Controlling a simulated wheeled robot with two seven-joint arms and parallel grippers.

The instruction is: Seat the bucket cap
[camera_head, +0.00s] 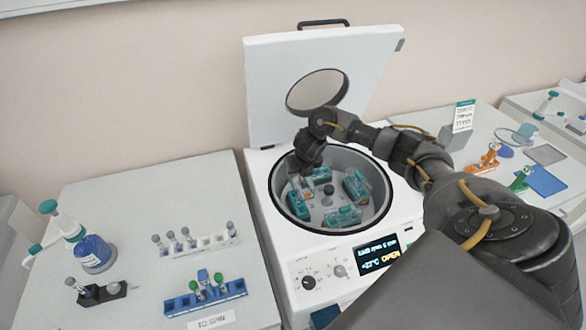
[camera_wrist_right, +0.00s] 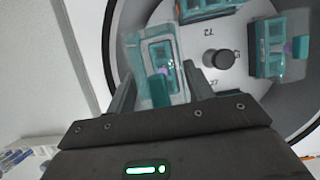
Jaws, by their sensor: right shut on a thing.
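The open centrifuge bowl (camera_head: 382,185) holds a rotor with a dark central knob (camera_wrist_right: 218,59) and several teal buckets. One bucket (camera_head: 355,187) is on the right and another (camera_head: 343,216) is at the front. My right gripper (camera_head: 303,185) reaches down into the left side of the bowl. In the right wrist view its fingers (camera_wrist_right: 160,92) are shut on a clear bucket cap (camera_wrist_right: 130,58) with a teal grip (camera_wrist_right: 160,86). The cap is over the left bucket and looks slightly turned. I cannot tell whether it touches the bucket rim. My left gripper is not in view.
The centrifuge lid (camera_head: 270,85) stands open behind the bowl. A control panel with a lit display (camera_head: 379,257) is in front. The left bench holds a blue bottle (camera_head: 94,254), a white rack (camera_head: 207,244) and a blue rack (camera_head: 207,299). My right arm covers part of the right bench.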

